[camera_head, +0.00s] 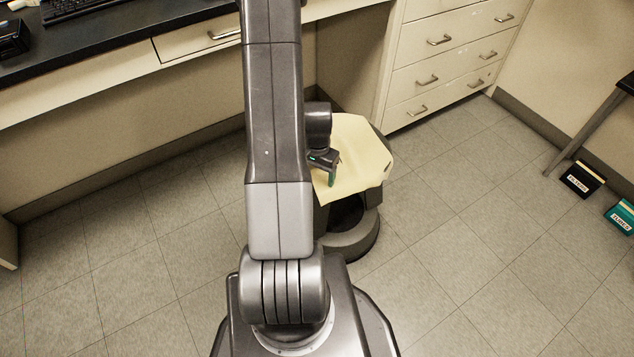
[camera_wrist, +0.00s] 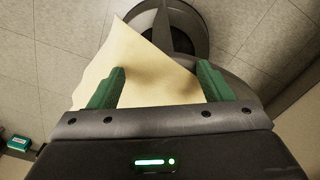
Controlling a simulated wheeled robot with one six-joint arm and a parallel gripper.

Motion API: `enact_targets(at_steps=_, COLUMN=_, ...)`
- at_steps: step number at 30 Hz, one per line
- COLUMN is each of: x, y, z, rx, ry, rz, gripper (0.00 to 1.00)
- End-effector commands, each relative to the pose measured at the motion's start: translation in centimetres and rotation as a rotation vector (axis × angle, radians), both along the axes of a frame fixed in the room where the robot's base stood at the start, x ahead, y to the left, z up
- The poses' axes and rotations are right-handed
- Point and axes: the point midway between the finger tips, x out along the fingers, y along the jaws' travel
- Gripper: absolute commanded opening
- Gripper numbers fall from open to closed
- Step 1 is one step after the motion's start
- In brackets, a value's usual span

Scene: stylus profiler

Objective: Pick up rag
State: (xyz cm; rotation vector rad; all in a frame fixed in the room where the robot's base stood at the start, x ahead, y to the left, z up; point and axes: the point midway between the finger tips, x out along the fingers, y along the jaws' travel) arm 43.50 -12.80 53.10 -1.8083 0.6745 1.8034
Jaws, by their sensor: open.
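The rag is a pale yellow cloth (camera_head: 358,158) draped over a dark grey support, with a corner hanging past its front edge. My gripper (camera_head: 330,172) is at the rag's left part in the head view, partly hidden by my arm. In the wrist view, the green fingers of my gripper (camera_wrist: 161,76) are apart, with the rag (camera_wrist: 150,82) showing between and beyond them. The jaws are open and hold nothing. I cannot tell whether the fingertips touch the cloth.
The dark support has a rounded base (camera_head: 352,240) on the tiled floor. A desk (camera_head: 120,70) and a drawer cabinet (camera_head: 440,60) stand behind. A black box (camera_head: 582,178) and a teal box (camera_head: 620,216) lie at the right.

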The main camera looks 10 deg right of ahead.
Motion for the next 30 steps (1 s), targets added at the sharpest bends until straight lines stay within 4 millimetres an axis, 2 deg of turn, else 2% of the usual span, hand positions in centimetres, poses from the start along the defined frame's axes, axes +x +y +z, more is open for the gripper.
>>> enact_targets(at_steps=5, x=-0.06, y=0.02, z=-0.07, rx=0.001, ry=0.002, rz=-0.001, gripper=0.71)
enact_targets(at_steps=26, x=-0.09, y=0.04, z=-0.13, rx=0.001, ry=0.003, rz=-0.001, gripper=0.02)
enact_targets(at_steps=30, x=-0.09, y=0.04, z=-0.13, rx=0.001, ry=0.003, rz=-0.001, gripper=0.0)
